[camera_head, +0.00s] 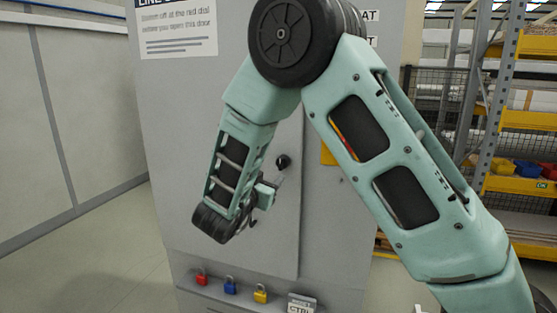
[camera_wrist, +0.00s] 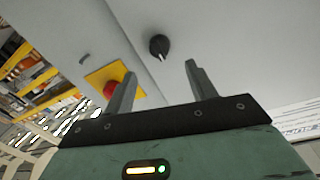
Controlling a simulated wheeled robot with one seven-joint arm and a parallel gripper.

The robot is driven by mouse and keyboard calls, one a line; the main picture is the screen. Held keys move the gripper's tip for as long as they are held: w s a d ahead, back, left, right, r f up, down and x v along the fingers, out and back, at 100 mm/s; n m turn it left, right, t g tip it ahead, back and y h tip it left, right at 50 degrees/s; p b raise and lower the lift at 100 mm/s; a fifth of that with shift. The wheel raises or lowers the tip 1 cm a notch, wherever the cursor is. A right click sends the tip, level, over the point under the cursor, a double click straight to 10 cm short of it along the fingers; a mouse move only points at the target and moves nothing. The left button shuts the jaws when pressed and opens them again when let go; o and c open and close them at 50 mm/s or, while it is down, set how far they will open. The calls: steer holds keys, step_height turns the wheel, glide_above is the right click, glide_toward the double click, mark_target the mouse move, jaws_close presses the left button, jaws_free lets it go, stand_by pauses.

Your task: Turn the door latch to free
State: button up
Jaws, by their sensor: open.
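The door latch (camera_head: 282,161) is a small black knob on the grey cabinet door (camera_head: 285,225), near the door's right edge. In the wrist view the latch (camera_wrist: 158,46) is a round black knob with a pale mark, beyond the fingertips. My gripper (camera_wrist: 160,70) is open and empty, its two fingers apart and pointing toward the door. The latch appears between the finger lines but past their tips, with no visible contact. In the head view my wrist and gripper are below and left of the latch, and the fingers are partly hard to make out.
A red dial (camera_wrist: 111,89) on a yellow plate (camera_wrist: 97,77) sits beside the latch; my arm mostly hides it in the head view. Red (camera_head: 202,278), blue (camera_head: 230,287) and yellow (camera_head: 261,294) padlocks line the cabinet's lower ledge. Shelving (camera_head: 515,120) stands right; open floor (camera_head: 115,275) lies left.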

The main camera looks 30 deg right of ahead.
mark_target(280, 165)
steer(key=p+x, duration=0.3)
steer(key=x, duration=0.6)
steer(key=shift+w+d, duration=0.1)
steer(key=shift+c, duration=0.3)
steer(key=c, duration=0.9)
